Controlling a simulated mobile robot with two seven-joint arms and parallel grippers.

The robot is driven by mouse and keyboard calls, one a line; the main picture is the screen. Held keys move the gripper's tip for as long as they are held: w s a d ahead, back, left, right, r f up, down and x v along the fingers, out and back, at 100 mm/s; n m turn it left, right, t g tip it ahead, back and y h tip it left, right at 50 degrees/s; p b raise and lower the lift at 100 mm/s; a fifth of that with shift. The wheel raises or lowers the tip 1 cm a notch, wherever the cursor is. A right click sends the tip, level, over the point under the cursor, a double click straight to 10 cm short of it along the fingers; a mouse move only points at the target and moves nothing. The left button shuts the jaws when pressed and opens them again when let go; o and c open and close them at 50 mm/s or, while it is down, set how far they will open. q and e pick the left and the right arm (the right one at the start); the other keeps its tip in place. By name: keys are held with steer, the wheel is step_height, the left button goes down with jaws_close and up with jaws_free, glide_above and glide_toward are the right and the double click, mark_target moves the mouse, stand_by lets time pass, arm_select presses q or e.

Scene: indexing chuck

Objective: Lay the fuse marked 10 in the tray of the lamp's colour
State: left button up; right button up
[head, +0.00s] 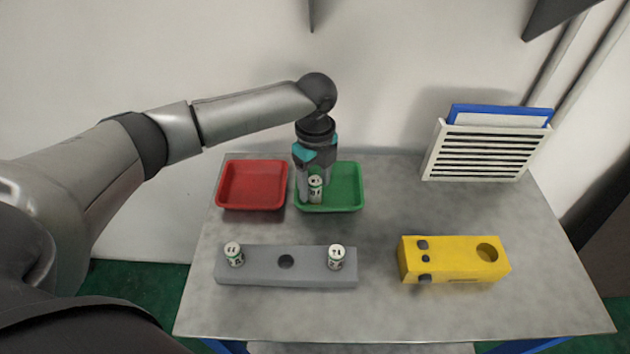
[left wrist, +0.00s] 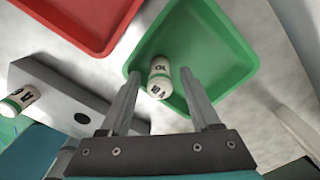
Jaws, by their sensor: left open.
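A white fuse with green bands (head: 315,190) is in the green tray (head: 357,193). In the left wrist view this fuse (left wrist: 159,77) reads "10 A". My left gripper (head: 314,188) points down over the green tray. Its fingers are open, one on each side of the fuse, with gaps visible in the left wrist view (left wrist: 160,74). The red tray (head: 252,185) beside it is empty. A yellow box (head: 455,262) has small dark knobs and a dark round recess; I cannot make out a lit lamp. My right gripper is not in view.
A grey block (head: 286,279) holds one fuse (head: 233,255) at its left and another fuse (head: 336,258) at its right, with an empty hole between. A white slatted rack (head: 477,152) stands at the back right. The table's front is clear.

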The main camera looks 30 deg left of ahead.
mark_target(316, 180)
arm_select(q)
step_height(316, 180, up, 12)
steer(key=p, duration=0.3)
steer(key=shift+r, duration=0.15)
steer(key=shift+d, duration=0.1)
